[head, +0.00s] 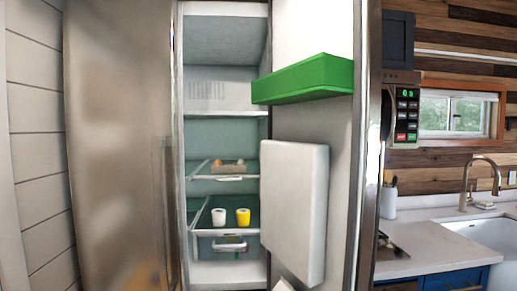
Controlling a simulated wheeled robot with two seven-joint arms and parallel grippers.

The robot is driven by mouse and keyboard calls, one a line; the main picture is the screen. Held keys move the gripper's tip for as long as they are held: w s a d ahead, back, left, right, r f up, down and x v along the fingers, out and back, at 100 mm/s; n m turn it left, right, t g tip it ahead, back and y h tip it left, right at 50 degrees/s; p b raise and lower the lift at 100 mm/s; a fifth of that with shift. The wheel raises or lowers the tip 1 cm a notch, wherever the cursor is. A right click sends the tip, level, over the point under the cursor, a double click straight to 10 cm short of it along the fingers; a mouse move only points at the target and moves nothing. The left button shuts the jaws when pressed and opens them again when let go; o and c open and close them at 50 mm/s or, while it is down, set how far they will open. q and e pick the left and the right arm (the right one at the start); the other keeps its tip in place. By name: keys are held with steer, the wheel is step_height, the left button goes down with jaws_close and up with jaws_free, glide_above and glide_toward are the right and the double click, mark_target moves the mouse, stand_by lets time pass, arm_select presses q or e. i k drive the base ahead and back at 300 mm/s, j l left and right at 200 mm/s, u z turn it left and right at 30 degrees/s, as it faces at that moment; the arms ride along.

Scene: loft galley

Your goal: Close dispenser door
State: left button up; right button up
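A thick white rounded panel (292,210), which looks like the dispenser door, is on the inner face of the open fridge door (312,130). It appears to stand out from that face at an angle, with its side edge visible on the right. I cannot tell how wide its gap is. Neither of my grippers can be made out in the head view. A small pale shape (283,286) shows at the bottom edge below the panel, too cut off to identify.
A green bin (305,80) juts from the fridge door above the panel. Inside the fridge, a white cup (218,217) and a yellow cup (243,217) stand on a shelf. A counter (432,248) with sink is right.

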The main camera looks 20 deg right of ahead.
mark_target(322, 157)
steer(key=i+l+u, duration=0.2)
steer(key=l+u, duration=0.25)
steer(key=l, duration=0.85)
steer(key=l+u, duration=0.4)
steer(key=l, duration=0.85)
